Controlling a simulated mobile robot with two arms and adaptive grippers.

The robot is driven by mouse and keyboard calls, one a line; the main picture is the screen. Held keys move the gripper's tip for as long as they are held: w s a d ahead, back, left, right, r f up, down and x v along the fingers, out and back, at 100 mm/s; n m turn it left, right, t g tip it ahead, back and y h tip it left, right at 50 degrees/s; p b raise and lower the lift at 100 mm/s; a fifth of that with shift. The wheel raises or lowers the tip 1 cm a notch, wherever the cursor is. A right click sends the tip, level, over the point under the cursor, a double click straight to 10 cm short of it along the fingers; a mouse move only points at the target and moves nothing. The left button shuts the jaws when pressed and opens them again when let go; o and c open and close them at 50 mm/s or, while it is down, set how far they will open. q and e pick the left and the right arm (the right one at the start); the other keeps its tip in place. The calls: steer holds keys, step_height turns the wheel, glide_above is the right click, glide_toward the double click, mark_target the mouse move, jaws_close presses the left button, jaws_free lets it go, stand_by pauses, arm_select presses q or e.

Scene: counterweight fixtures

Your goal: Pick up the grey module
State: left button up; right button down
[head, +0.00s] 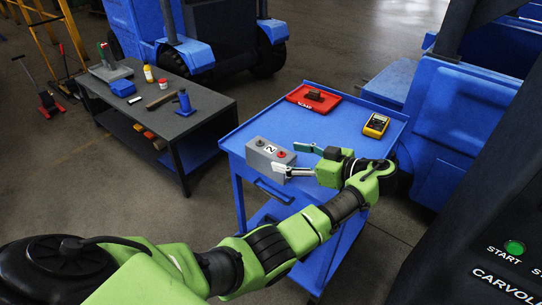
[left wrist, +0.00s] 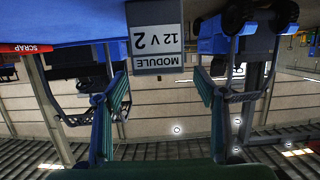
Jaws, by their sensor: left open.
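The grey module (head: 268,158) sits on the near left corner of the blue cart top (head: 335,130). In the left wrist view, which is upside down, the module (left wrist: 157,42) reads "MODULE 12 V 2". It lies ahead of and between the open fingers (left wrist: 160,75), with space visible on both sides. I cannot tell whether any finger touches it. My right gripper is not in view.
A red tray (head: 297,97) with a dark block and a yellow meter (head: 376,125) are on the cart's far part. A dark workbench (head: 200,113) with tools and bottles stands left. Blue vehicles (head: 440,120) stand behind and right. A START panel (head: 490,250) is near right.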

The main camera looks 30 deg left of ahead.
mark_target(282, 154)
arm_select(q)
steer(key=shift+x, duration=0.8)
steer(key=shift+w+a+f, duration=0.1)
steer(key=shift+a+f, duration=0.05)
steer(key=shift+a, duration=0.2)
steer(key=shift+w+a+f, duration=0.1)
steer(key=shift+a, duration=0.1)
steer(key=shift+a+p, duration=0.5)
steer(key=shift+p, duration=0.1)
steer(key=p+x, duration=0.1)
steer(key=x, duration=0.2)
steer(key=shift+a+f, duration=0.1)
steer(key=shift+a, duration=0.25)
steer(key=shift+a+f, duration=0.15)
steer(key=shift+a, duration=0.05)
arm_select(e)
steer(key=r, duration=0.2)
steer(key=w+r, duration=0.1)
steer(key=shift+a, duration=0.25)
